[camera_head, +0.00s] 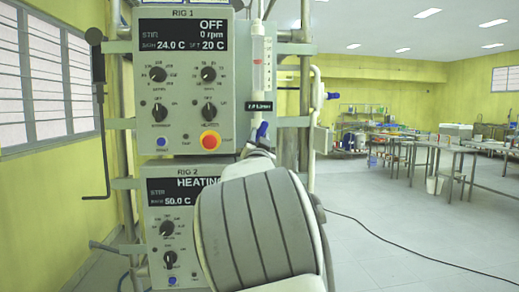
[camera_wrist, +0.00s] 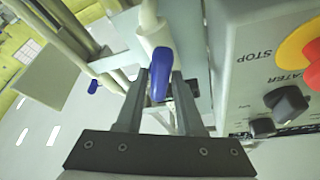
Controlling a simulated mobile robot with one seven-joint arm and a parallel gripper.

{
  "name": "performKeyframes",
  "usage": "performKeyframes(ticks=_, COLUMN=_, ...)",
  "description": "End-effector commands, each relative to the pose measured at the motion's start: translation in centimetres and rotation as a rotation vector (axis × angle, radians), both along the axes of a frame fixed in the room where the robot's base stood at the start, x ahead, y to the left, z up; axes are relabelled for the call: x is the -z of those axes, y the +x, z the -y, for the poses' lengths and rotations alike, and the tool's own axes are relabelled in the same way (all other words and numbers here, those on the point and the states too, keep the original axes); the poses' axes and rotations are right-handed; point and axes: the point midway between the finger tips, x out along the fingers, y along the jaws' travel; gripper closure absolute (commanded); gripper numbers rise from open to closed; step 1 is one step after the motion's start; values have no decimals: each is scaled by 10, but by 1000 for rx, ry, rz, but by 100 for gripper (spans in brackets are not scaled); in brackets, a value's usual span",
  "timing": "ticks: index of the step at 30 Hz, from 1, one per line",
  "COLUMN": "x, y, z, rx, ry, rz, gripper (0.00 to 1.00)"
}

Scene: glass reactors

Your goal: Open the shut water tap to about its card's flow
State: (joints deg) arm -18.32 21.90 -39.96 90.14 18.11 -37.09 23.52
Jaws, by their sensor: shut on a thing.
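The water tap's blue lever (camera_wrist: 160,72) hangs below a pale pipe in the wrist view. My gripper (camera_wrist: 159,88) is shut on this lever, with a dark finger on each side of it. In the head view the blue lever (camera_head: 262,132) shows just above my arm, which hides the gripper's fingers. The flow tube (camera_head: 257,70) stands above it, with a small red mark near its upper part. A dark card (camera_head: 260,106) below the tube seems to read 2.0 L/min.
The Rig 1 box (camera_head: 185,80) reads OFF and has a red stop button (camera_head: 210,140) close to the tap. The Rig 2 box (camera_head: 170,225) reads HEATING. Another blue lever (camera_head: 332,96) sits to the right. Open floor and benches (camera_head: 430,150) lie beyond.

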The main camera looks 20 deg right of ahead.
Motion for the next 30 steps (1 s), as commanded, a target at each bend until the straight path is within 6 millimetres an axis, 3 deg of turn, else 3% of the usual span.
performKeyframes(ticks=9, x=1, y=-1, z=1, rx=1, ry=-109, rz=-29, gripper=100)
performKeyframes(ticks=25, x=-1, y=0, z=1, rx=-1, ry=-126, rz=-36, gripper=100)
performKeyframes(ticks=26, x=-1, y=0, z=1, rx=-1, ry=-126, rz=-36, gripper=58)
performKeyframes(ticks=28, x=-1, y=0, z=1, rx=-1, ry=-126, rz=-36, gripper=46)
performKeyframes(ticks=30, x=0, y=0, z=1, rx=-1, ry=-126, rz=-36, gripper=43)
